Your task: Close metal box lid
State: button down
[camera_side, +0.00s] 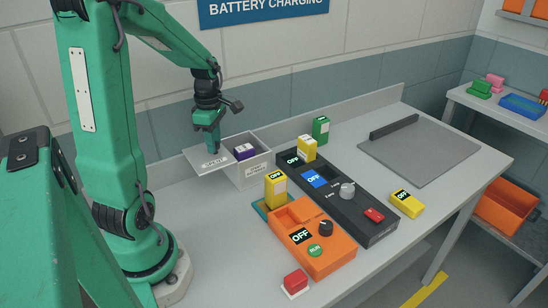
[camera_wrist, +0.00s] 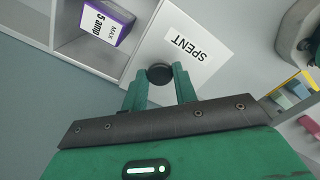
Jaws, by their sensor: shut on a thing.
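The metal box (camera_side: 256,166) stands on the bench with its top at least partly open. Its pale lid (camera_side: 196,159), marked SPENT, lies flat and sticks out to the left of the box. A purple battery (camera_side: 244,151) sits inside the box. In the wrist view the lid (camera_wrist: 212,68) fills the middle, beside the open box (camera_wrist: 85,50) and the purple battery (camera_wrist: 107,23). My gripper (camera_side: 214,150) is over the lid. In the wrist view my gripper (camera_wrist: 160,80) is shut on the lid's round black knob (camera_wrist: 159,71).
An orange charger (camera_side: 318,250) and a black charger (camera_side: 365,222) stand right of the box, with yellow batteries around them. A green battery (camera_side: 321,130) stands behind. A grey mat (camera_side: 420,152) lies at the right.

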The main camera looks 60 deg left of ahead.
jog(key=w, duration=1.1)
jog(key=shift+w+r, duration=0.1)
jog(key=shift+w, duration=0.2)
jog(key=c, duration=1.4)
grip_release()
jog(key=o, duration=0.3)
jog(key=shift+s, duration=0.1)
notch_tip(320, 180, up, 8)
jog(key=shift+d, duration=0.1)
